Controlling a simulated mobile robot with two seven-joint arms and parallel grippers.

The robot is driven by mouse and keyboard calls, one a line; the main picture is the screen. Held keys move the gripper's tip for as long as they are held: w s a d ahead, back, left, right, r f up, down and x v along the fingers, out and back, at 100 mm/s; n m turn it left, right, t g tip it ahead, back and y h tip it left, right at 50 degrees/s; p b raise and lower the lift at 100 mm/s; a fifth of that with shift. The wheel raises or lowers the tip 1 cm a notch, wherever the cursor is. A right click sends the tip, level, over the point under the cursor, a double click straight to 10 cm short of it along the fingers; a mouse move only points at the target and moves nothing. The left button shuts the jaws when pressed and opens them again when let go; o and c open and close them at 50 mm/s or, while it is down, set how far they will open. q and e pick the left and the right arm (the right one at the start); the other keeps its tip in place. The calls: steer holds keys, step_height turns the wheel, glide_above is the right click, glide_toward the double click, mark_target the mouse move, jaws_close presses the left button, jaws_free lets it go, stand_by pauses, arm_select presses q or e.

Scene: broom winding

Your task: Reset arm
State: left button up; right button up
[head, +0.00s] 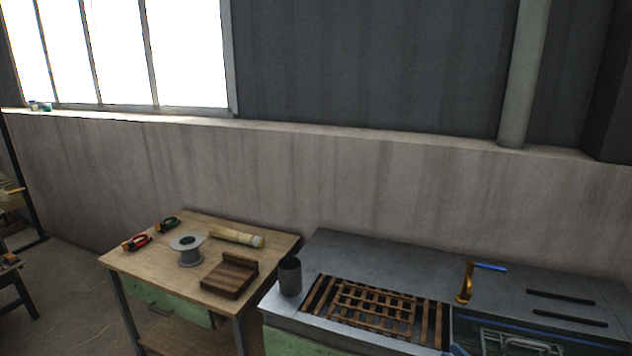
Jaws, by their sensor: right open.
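Most of the right arm is out of the picture. My left gripper is not in view. A wooden workbench (190,228) stands left of centre. On it are a grey spool (187,250), a pale bundle (237,237), a dark wooden block with a raised back (230,275), red-handled pliers (137,242) and green-handled pliers (167,225).
A grey metal counter (400,256) stands right of the bench. It holds a dark cup (290,276), a wooden slatted rack (373,309) and a brass tap with a blue lever (467,282). A concrete wall (330,180) runs behind both. Open floor (75,290) lies to the left.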

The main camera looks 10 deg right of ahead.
steer(key=a+f+m+g+h, duration=0.2)
steer(key=a+f+m+h, duration=0.25)
steer(key=f, duration=0.35)
steer(key=a+f+m+g+h, duration=0.2)
steer(key=a+f+m+h, duration=0.1)
steer(key=a+f, duration=0.4)
steer(key=s+a+f+g, duration=0.6)
steer(key=s+a+f, duration=0.4)
steer(key=s+f, duration=0.15)
steer(key=s+a+g+y, duration=0.1)
steer(key=s+a+g, duration=0.4)
steer(key=s, duration=0.8)
steer(key=s+a+g+y, duration=0.1)
steer(key=s+a+g, duration=0.3)
steer(key=s+a, duration=0.5)
steer(key=s, duration=0.3)
steer(key=shift+s+f+n+g, duration=0.35)
steer(key=shift+s+f+g, duration=0.05)
